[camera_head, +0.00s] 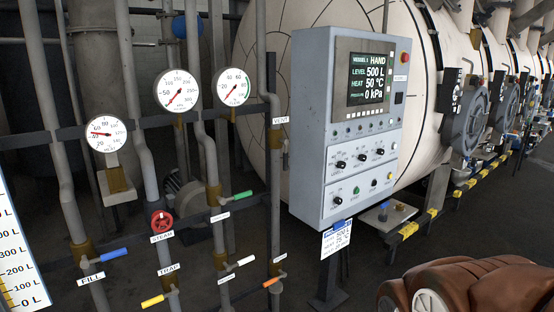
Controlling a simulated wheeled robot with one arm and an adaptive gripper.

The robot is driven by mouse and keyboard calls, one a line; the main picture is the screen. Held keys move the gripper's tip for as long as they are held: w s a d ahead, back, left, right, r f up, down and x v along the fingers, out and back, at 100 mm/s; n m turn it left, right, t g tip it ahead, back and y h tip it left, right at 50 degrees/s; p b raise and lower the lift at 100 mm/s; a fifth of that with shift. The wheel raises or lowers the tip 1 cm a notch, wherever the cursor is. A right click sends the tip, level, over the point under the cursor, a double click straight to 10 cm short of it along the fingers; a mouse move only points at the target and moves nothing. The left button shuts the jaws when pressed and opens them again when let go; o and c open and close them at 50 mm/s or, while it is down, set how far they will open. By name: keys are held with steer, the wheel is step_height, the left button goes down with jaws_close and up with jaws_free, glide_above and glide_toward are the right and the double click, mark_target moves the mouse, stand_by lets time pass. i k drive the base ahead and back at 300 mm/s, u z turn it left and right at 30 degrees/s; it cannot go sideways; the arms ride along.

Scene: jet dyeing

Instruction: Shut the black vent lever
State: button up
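A white VENT label (280,120) is on the grey vertical pipe just left of the control panel. A small dark valve part (285,154) sits below the label, close to the panel's left edge. It may be the black vent lever, but it is too small and dark for me to tell its position. My gripper is not in view.
The control panel (312,130) reads 500 L, 50 °C and 0 kPa. Left of it are a green lever (242,195), a white lever (245,260), an orange lever (270,283), a blue FILL lever (113,254), a yellow TRAP lever (153,301) and a red STEAM wheel (161,221).

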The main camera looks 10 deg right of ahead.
mark_target(286, 141)
steer(key=i, duration=0.35)
steer(key=k, duration=0.5)
steer(key=u, duration=0.55)
steer(key=i, duration=1.1)
